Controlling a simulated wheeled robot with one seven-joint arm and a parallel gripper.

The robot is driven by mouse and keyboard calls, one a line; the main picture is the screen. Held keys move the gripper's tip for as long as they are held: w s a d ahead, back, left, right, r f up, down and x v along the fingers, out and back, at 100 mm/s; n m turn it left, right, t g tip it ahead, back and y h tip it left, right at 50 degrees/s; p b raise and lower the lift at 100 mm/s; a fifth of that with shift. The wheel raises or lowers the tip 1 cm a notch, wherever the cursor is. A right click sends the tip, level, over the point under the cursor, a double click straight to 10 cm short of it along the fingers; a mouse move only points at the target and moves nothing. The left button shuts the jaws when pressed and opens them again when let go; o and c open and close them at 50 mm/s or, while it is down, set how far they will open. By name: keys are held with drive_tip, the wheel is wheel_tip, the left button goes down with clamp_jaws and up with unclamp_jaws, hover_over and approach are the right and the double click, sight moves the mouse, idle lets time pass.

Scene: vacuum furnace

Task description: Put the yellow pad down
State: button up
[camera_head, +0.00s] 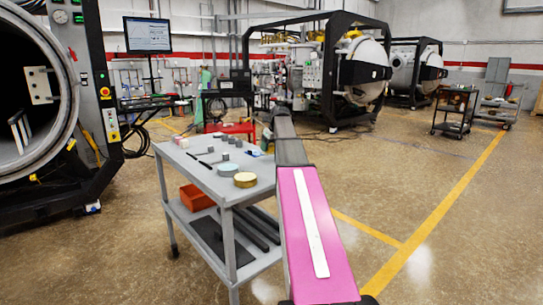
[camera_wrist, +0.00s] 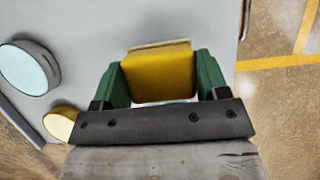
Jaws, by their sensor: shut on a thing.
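In the wrist view, the yellow pad (camera_wrist: 158,78) sits between the two green fingers of my gripper (camera_wrist: 157,72), which is shut on it. The pad is block-like, and a thin pale edge shows along its far side. Behind it is the grey cart top (camera_wrist: 205,22); I cannot tell whether the pad touches it. In the head view, the grey cart (camera_head: 222,188) stands left of my arm. The pad cannot be made out clearly there, as my arm covers the cart's right side.
A light-blue round piece (camera_head: 228,169) and a gold round piece (camera_head: 245,180) stand on the cart top, with several small grey pieces behind. The lower shelf holds an orange bin (camera_head: 197,197) and dark bars. A furnace (camera_head: 62,110) stands left. Open floor lies right.

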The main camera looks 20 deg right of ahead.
sight(271, 154)
drive_tip(key=shift+d+f, duration=0.25)
drive_tip(key=shift+f, duration=1.9)
drive_tip(key=shift+f, duration=0.15)
drive_tip(key=o, duration=0.8)
drive_tip(key=v, duration=1.2)
drive_tip(key=shift+r, duration=0.25)
